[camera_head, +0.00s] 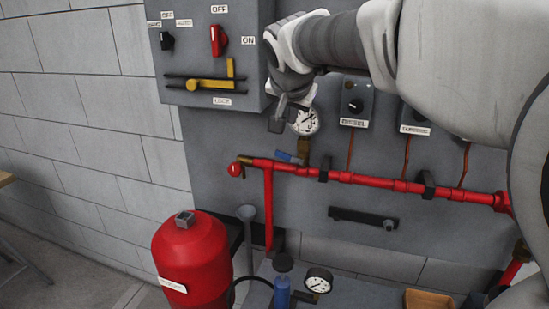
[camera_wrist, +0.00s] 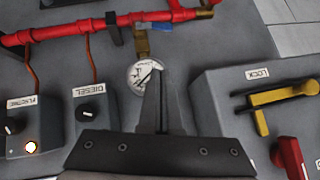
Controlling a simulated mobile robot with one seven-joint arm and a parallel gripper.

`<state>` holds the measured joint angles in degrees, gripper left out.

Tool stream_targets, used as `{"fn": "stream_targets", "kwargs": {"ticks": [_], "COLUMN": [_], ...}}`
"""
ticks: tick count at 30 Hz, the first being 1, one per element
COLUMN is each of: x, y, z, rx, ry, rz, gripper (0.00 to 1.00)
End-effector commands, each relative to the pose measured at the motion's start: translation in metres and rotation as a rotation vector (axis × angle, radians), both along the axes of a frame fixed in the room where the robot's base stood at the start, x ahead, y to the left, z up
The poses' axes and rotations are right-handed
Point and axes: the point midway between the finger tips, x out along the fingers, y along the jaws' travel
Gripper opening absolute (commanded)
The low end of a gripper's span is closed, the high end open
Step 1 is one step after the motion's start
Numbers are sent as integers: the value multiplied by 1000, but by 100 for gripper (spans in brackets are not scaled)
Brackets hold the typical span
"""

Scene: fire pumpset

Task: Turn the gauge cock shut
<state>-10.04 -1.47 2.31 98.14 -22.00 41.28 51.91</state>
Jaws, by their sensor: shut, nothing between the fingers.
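The gauge cock shows in the head view as a small blue lever (camera_head: 288,157) beside a brass stem (camera_head: 304,150). The stem rises from the red pipe to a white-faced gauge (camera_head: 307,122). In the wrist view the picture is upside down, and the blue lever (camera_wrist: 160,27) lies across the brass stem (camera_wrist: 142,42), close along the pipe. My gripper (camera_head: 277,123) is shut and empty, above the lever and next to the gauge. In the wrist view its fingers (camera_wrist: 155,78) overlap part of the gauge face (camera_wrist: 143,76). The fingers appear apart from the lever.
The red pipe (camera_head: 345,177) runs along the grey panel. A grey switch box (camera_head: 205,55) with a red handle and yellow latch stands left of my gripper. The diesel knob box (camera_head: 356,101) is to the right. A red tank (camera_head: 193,255) stands below left.

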Motion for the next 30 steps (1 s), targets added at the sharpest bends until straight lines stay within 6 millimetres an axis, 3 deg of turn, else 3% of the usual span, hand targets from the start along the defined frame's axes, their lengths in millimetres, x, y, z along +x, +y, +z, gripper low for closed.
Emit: {"fn": "stream_targets", "kwargs": {"ticks": [8, 21, 24, 30], "x": [8, 71, 72, 74], "y": [-2, -10, -5, 0], "z": [-13, -72, -90, -106], "rx": [13, 12, 11, 13], "ry": [-21, -18, -18, -21], "rz": [-5, -4, -3, -4], "gripper": [0, 0, 0, 0]}}
